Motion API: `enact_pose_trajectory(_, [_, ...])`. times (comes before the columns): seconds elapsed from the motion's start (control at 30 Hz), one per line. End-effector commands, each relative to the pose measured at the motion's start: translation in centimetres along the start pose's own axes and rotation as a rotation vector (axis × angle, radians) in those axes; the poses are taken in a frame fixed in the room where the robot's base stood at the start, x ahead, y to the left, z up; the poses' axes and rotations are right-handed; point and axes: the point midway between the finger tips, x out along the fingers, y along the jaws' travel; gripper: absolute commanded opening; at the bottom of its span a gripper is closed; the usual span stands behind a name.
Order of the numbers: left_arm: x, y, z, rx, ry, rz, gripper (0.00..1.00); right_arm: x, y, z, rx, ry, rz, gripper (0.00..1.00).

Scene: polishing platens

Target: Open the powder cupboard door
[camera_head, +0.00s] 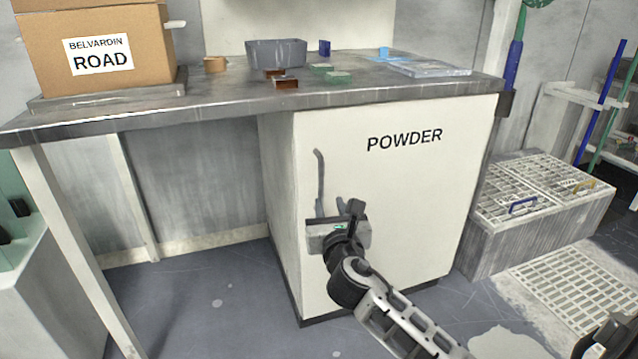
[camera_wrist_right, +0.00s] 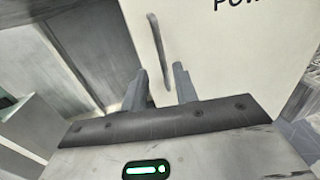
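The powder cupboard door (camera_head: 410,195) is a white panel marked POWDER under the bench, and it looks shut. Its handle (camera_head: 320,172) is a thin grey upright bar near the door's left edge. The handle also shows in the right wrist view (camera_wrist_right: 156,45). My right gripper (camera_head: 329,205) is in front of the door at the handle's lower part. In the right wrist view its two fingers (camera_wrist_right: 160,78) stand apart, with the handle's lower end showing between them. I cannot tell whether they touch it. My left gripper is not in view.
The metal bench top (camera_head: 220,108) overhangs the cupboard and holds a cardboard box (camera_head: 100,80), a grey tub (camera_head: 276,54) and small blocks. A crate with grated lids (camera_head: 530,230) stands right of the cupboard. The floor (camera_head: 215,285) front left is clear.

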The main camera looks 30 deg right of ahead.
Motion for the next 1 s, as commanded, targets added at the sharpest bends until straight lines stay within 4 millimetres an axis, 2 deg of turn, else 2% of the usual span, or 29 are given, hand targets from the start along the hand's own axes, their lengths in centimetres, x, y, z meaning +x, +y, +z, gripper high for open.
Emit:
enact_pose_trajectory(0.03, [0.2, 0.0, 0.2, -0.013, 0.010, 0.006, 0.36, 1.3, 0.0, -0.1, 0.002, -0.004, -0.001, 0.29])
enact_pose_trajectory(0.3, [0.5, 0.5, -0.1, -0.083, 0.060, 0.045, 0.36, 7.2, 0.0, -0.2, 0.005, -0.002, -0.001, 0.29])
enact_pose_trajectory(0.5, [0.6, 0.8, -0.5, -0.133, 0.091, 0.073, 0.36, 10.4, 0.0, -0.3, 0.005, 0.000, 0.000, 0.29])
enact_pose_trajectory(0.7, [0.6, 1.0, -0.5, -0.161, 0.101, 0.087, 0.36, 11.8, 0.1, -0.2, 0.005, 0.001, 0.002, 0.29])
enact_pose_trajectory(1.0, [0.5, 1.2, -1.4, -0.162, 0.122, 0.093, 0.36, 12.0, 0.1, -0.1, 0.005, 0.002, 0.002, 0.29])
